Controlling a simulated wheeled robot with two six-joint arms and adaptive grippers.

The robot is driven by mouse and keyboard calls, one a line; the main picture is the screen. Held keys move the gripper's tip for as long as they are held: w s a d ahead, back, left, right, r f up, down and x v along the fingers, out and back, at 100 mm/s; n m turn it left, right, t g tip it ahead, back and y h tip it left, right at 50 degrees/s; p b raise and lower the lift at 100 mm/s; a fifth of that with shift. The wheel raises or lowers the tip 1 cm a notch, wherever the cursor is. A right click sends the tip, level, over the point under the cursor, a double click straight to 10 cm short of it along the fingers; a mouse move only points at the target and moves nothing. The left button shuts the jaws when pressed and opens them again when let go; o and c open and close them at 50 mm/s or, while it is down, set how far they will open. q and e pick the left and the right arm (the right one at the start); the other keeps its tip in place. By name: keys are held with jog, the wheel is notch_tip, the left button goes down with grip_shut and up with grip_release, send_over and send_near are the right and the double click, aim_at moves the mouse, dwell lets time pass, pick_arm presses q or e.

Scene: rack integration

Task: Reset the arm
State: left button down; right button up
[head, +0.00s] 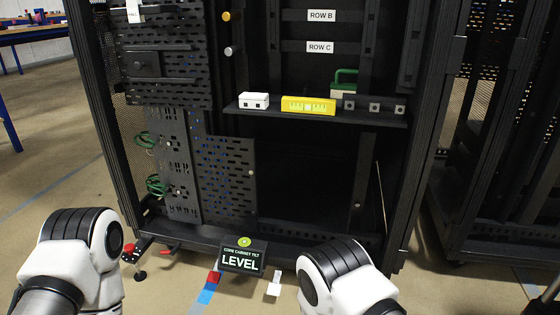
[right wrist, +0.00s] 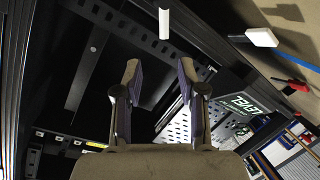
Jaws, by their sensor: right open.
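My right gripper (right wrist: 159,75) shows in the right wrist view with its two fingers spread apart and nothing between them. Beyond the fingertips is the dark inside of the rack, with a narrow white piece (right wrist: 164,23) past them at the top. In the head view, the white links of my right arm show at the bottom centre-right, in front of the rack (head: 405,190). White links of my left arm show at the bottom left. Neither gripper can be seen in the head view, and the left gripper shows in no view.
A rack shelf (head: 290,116) holds a white box (head: 254,100), a yellow level (head: 308,106) and a green-handled item (head: 345,82). A "LEVEL" sign (head: 241,257) stands low at the front; it also shows in the right wrist view (right wrist: 236,105). Another rack (head: 500,150) stands at right.

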jog(key=s+d+r+m+g+h+p, duration=0.1)
jog(key=s+d+r+g+p, duration=0.4)
jog(key=d+r+p, duration=0.6)
jog(key=s+f+m+g+y+p, duration=0.3)
jog(key=s+g, duration=0.7)
jog(key=s, duration=2.1)
pick_arm(q)
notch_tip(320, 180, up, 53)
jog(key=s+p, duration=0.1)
jog(key=p, duration=3.6)
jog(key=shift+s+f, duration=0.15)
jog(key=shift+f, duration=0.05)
pick_arm(e)
notch_tip(320, 180, up, 39)
jog(key=m+y, duration=0.1)
jog(key=shift+w, duration=0.15)
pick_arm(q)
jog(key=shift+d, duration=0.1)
